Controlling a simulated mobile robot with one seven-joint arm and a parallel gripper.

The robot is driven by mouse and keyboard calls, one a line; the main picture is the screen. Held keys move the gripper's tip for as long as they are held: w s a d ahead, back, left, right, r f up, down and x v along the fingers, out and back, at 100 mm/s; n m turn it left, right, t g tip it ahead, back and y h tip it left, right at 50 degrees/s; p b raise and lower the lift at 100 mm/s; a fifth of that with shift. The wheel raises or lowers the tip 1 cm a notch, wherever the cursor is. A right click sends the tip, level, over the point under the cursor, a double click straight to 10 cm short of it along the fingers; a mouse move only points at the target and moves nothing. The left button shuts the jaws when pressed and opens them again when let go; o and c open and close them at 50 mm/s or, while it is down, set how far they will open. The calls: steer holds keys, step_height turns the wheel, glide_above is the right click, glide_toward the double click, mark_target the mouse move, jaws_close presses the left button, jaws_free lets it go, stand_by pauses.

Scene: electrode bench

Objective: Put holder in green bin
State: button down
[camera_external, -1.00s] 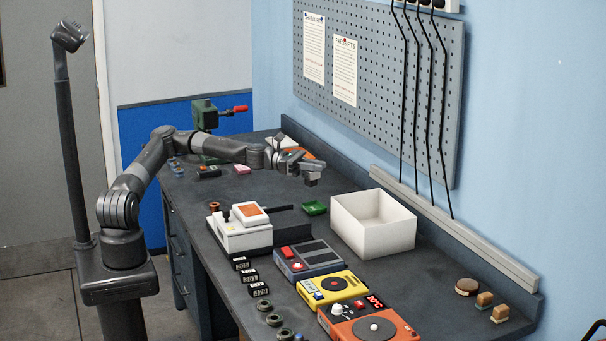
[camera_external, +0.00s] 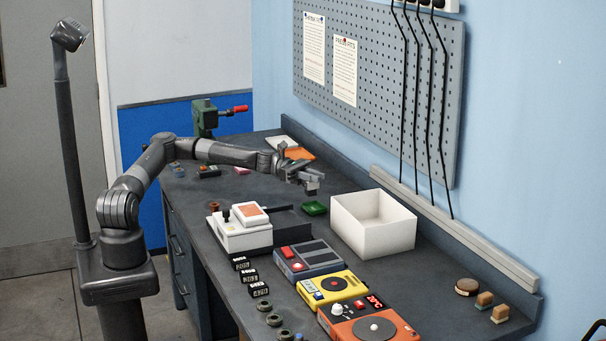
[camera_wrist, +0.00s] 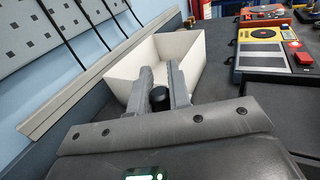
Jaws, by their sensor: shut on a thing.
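My gripper (camera_external: 311,189) is above the back part of the bench, up and slightly left of a small green tray (camera_external: 315,208), the only green bin-like thing that I can make out. In the wrist view my gripper (camera_wrist: 158,80) is shut on a small dark thing with a round black end (camera_wrist: 158,97). This may be the holder; its full shape is hidden between the fingers. In the external view it is too small to tell apart from the fingers. The green tray does not show in the wrist view.
A large open white box (camera_external: 345,222) stands right of the green tray, and the wrist view shows it beyond my fingers (camera_wrist: 192,68). A white device with an orange top (camera_external: 240,238) stands to the left. Colored instruments (camera_external: 340,288) line the front. A green vise (camera_external: 204,118) is at the far end.

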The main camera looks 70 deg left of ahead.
steer(key=shift+w+a+f, duration=0.75)
steer(key=shift+a+f, duration=0.4)
steer(key=shift+f, duration=0.3)
steer(key=shift+w+a+f, duration=0.7)
steer(key=shift+a+f, duration=0.45)
steer(key=shift+f, duration=0.35)
steer(key=shift+w+a+f, duration=0.75)
steer(key=shift+a+f, duration=0.4)
steer(key=shift+f, duration=0.3)
steer(key=shift+f, duration=0.15)
steer(key=c, duration=1.3)
jaws_free()
steer(key=shift+c, duration=0.2)
steer(key=v, duration=1.2)
